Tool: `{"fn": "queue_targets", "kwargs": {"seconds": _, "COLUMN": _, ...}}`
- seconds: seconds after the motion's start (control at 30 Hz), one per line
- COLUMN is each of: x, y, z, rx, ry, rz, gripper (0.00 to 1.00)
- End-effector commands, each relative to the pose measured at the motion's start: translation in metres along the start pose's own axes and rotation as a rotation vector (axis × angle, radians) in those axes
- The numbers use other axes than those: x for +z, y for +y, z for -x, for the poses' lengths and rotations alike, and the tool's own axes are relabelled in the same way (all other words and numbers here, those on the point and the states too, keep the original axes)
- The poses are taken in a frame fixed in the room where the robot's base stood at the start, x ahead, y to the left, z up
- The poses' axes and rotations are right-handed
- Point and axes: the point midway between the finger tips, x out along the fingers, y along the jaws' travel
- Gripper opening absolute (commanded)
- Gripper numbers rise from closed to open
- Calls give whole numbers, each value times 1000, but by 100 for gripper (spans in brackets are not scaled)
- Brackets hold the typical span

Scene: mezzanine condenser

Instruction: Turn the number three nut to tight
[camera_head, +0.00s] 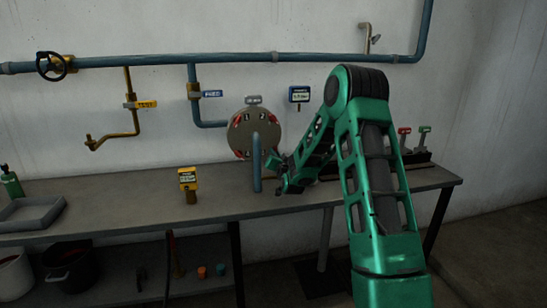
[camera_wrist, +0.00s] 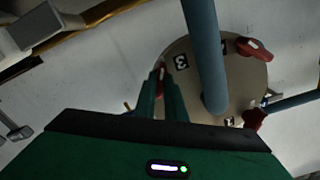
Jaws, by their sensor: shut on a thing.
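A round grey-brown cover plate (camera_head: 252,144) with red nuts around its rim stands upright above the bench. In the wrist view the plate (camera_wrist: 190,48) shows a number three label (camera_wrist: 181,62) next to my fingers. My gripper (camera_head: 275,162) reaches the plate's lower right side in the head view. In the wrist view my gripper (camera_wrist: 162,74) is shut at the rim beside that label. A small reddish bit shows between the fingertips, so it is shut on the number three nut, mostly hidden by the fingers. Other red nuts (camera_wrist: 255,48) are apart from it.
A blue vertical pipe (camera_head: 257,165) stands in front of the plate, close to my gripper. A yellow display block (camera_head: 188,179) stands on the bench (camera_head: 120,205) to the left. Levers (camera_head: 424,140) stand at the right. The bench between the yellow block and the grey tray (camera_head: 32,214) is clear.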

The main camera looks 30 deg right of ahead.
Motion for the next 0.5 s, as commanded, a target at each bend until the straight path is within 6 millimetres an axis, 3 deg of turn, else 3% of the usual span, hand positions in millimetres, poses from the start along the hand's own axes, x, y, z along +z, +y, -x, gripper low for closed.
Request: {"fn": "queue_targets", "kwargs": {"seconds": 0.5, "x": 4, "y": 2, "z": 2, "rx": 3, "ry": -9, "rz": -45, "gripper": 0}}
